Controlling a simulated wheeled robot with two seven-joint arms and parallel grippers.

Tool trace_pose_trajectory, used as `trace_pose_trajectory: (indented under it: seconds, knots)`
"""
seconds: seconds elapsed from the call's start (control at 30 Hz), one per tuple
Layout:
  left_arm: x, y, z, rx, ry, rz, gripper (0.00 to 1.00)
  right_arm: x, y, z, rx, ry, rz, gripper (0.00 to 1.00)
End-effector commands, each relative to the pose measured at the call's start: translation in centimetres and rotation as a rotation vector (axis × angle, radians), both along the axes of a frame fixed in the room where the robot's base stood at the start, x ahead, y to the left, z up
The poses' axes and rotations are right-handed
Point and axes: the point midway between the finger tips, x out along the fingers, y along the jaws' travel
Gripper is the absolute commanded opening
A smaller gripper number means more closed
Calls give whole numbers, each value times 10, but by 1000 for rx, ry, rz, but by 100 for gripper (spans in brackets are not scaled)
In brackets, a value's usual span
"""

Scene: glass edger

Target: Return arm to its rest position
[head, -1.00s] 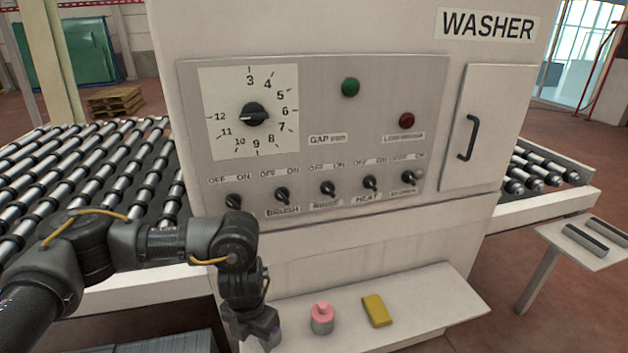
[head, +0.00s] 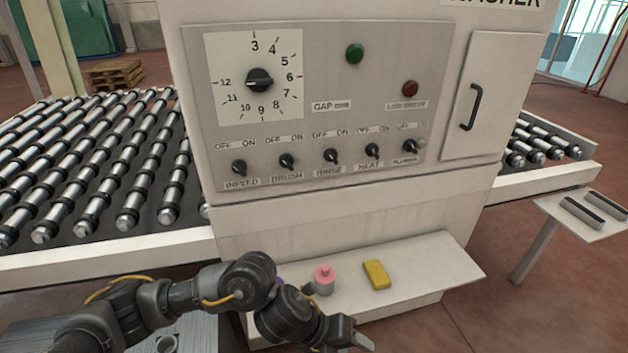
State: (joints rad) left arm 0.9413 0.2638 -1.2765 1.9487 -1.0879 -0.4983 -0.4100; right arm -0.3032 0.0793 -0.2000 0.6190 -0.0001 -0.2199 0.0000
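My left arm comes in from the lower left, low in front of the washer shelf (head: 420,275). My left gripper (head: 345,338) is at the bottom edge of the view, in front of the shelf and below the yellow block (head: 376,274). It touches nothing that I can see, and its finger opening is not clear. My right arm and gripper are not in view. The washer control panel (head: 385,105) is clear of the arm, with its gap dial (head: 259,80) and a row of switches showing.
A pink-topped container (head: 324,280) stands on the shelf close behind my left arm. A bit of something purple shows beside the arm there. A roller conveyor (head: 95,180) lies to the left. A small side table (head: 575,232) with two dark bars stands at the right.

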Motion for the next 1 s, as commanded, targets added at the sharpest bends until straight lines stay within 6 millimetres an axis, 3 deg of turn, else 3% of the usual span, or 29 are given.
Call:
trace_pose_trajectory:
  seconds: [0.03, 0.13, 0.27, 0.37, 0.47, 0.53, 0.6, 0.7, 1.0]
  knots:
    - [-10, -16, 7, -95, 49, 83, 49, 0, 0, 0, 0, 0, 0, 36]
    - [-11, -36, 31, -289, 155, 322, 49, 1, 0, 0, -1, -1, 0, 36]
    - [5, -24, 49, -484, 328, 693, 49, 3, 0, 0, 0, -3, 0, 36]
    - [19, 12, 45, -584, 477, 1012, 49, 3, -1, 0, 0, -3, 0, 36]
    - [23, 66, 24, -639, 627, 1354, 49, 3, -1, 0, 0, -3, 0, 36]
    - [15, 110, 1, -650, 730, 1602, 49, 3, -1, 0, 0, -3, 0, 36]
    - [-1, 154, -23, -643, 816, 1836, 49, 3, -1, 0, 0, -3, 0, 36]
    - [-29, 201, -48, -615, 901, 2085, 49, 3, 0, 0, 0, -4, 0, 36]
    - [-110, 288, -87, -517, 1016, 2565, 49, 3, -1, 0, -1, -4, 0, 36]
